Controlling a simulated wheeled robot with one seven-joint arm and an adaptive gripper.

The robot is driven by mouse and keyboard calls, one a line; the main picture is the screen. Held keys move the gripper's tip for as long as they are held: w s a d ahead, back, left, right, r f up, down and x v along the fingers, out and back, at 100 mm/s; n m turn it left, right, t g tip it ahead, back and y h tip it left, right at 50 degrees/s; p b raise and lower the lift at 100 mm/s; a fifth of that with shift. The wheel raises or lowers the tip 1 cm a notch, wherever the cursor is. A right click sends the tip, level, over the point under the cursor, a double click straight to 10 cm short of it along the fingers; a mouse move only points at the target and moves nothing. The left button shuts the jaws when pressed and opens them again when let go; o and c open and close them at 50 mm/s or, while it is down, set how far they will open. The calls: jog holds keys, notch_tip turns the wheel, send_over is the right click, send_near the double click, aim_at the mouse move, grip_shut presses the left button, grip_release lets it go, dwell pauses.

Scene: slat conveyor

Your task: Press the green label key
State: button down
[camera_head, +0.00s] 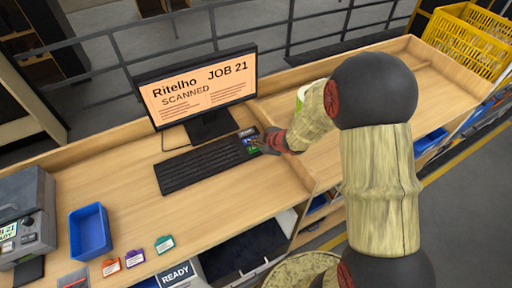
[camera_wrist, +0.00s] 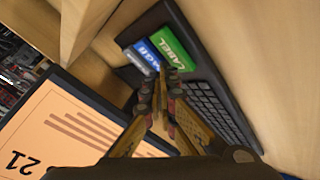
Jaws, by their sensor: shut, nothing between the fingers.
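The green key marked LABEL (camera_wrist: 174,46) sits at the end of the black keyboard (camera_head: 205,164), beside a blue key (camera_wrist: 147,53). In the wrist view the fingertips of my gripper (camera_wrist: 162,78) are shut with nothing between them. They appear just in front of the green and blue keys and cover part of their lower edges. I cannot tell whether they touch a key. In the head view my gripper (camera_head: 264,145) is at the keyboard's right end, where the coloured keys are small and partly hidden.
A monitor (camera_head: 200,90) reading "Ritelho JOB 21 SCANNED" stands behind the keyboard. A raised wooden divider (camera_head: 290,168) runs right of the keyboard. A blue tray (camera_head: 90,232) and small coloured cards (camera_head: 135,258) lie at the left. A yellow crate (camera_head: 466,42) is at the far right.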

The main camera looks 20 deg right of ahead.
aim_at(255, 148)
dwell(0.6)
jog(key=shift+f, duration=0.4)
jog(key=shift+f+b, duration=0.45)
jog(key=shift+b, duration=0.15)
dwell(0.5)
jog(key=shift+r, duration=0.1)
jog(key=shift+r+p, duration=0.75)
jog(key=shift+p, duration=0.15)
notch_tip(255, 148, up, 5)
jog(key=p, duration=0.4)
jog(key=shift+r+p, duration=0.1)
jog(key=shift+p, duration=0.3)
dwell(0.4)
